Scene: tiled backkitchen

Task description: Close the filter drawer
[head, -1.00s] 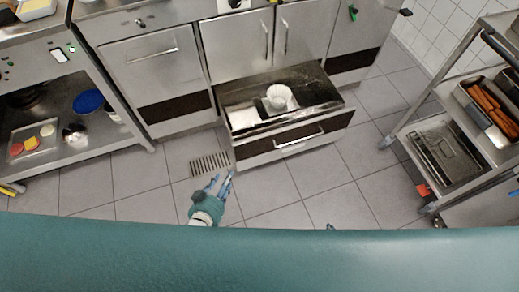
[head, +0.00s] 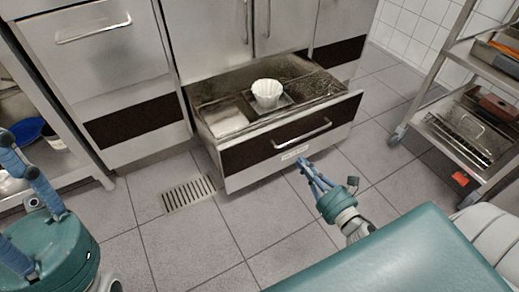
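The filter drawer (head: 240,168) stands pulled out from the steel cabinet, low over the floor. It has a dark front panel and a bar handle (head: 302,134). A white fluted filter stack (head: 267,92) and a flat pale stack (head: 225,121) lie inside it. My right gripper (head: 303,163) is just in front of the drawer's lower front edge, below the handle; whether it touches the front cannot be told. Its blue fingers look close together, but their gap is unclear. My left gripper (head: 15,200) is large at the left edge, far from the drawer, its blue fingers apart and empty.
A floor grate (head: 188,194) lies left of the drawer. A steel rack (head: 462,135) with trays stands at the right. A steel shelf unit (head: 82,165) with a blue lid (head: 27,131) is at the left. The tiled floor in front of the drawer is open.

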